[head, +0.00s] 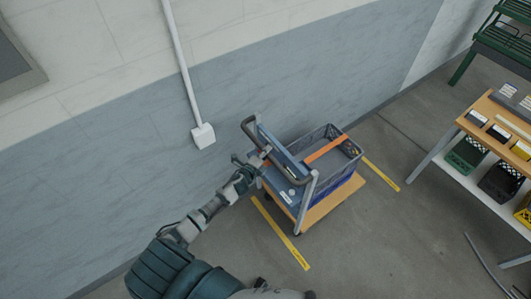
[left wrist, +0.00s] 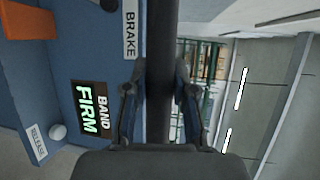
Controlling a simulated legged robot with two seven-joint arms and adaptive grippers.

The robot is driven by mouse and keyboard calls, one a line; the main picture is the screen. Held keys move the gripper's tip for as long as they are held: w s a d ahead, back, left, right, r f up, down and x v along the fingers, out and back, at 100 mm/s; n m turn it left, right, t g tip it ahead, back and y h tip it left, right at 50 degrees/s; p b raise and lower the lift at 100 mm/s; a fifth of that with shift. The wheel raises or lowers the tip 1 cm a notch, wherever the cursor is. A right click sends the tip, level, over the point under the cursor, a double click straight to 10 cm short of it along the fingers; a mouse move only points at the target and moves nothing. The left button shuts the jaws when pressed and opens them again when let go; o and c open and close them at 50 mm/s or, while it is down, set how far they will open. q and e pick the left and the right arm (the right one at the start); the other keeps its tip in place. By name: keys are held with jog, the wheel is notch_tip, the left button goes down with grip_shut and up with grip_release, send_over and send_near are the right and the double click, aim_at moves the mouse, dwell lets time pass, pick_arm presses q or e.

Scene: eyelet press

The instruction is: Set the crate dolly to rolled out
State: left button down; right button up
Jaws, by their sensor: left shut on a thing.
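The crate dolly (head: 329,206) stands on the floor beside the wall, with a wooden deck, a blue crate (head: 342,164) on it and a grey-framed handle end with a blue panel. An orange band (head: 326,149) crosses the crate. My left gripper (head: 263,157) is at the dolly's handle (head: 247,126). In the left wrist view the left gripper (left wrist: 160,95) is shut on the dark handle bar (left wrist: 161,40). Beside it the blue panel (left wrist: 95,70) shows labels reading BRAKE, BAND FIRM and RELEASE. The right gripper is not seen.
Yellow floor strips (head: 280,233) and (head: 381,174) lie on either side of the dolly. A wooden-topped workbench (head: 475,113) with bins below stands at the right, and a green rack (head: 490,45) is behind it. Open floor lies in front of the dolly.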

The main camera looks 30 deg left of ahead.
pick_arm(q)
jog(key=c, duration=1)
grip_release()
jog(key=shift+s+d+f, duration=0.15)
jog(key=shift+d+f, duration=0.15)
jog(key=shift+f, duration=0.1)
jog(key=shift+o, duration=0.4)
jog(key=shift+r, duration=0.1)
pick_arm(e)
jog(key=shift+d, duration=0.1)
pick_arm(q)
jog(key=shift+w, duration=0.2)
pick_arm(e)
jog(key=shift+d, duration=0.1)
pick_arm(q)
jog(key=shift+s+a+r, duration=0.1)
jog(key=shift+s, duration=0.05)
jog(key=s+r, duration=0.2)
jog(key=s, duration=0.9)
jog(key=shift+s, duration=0.25)
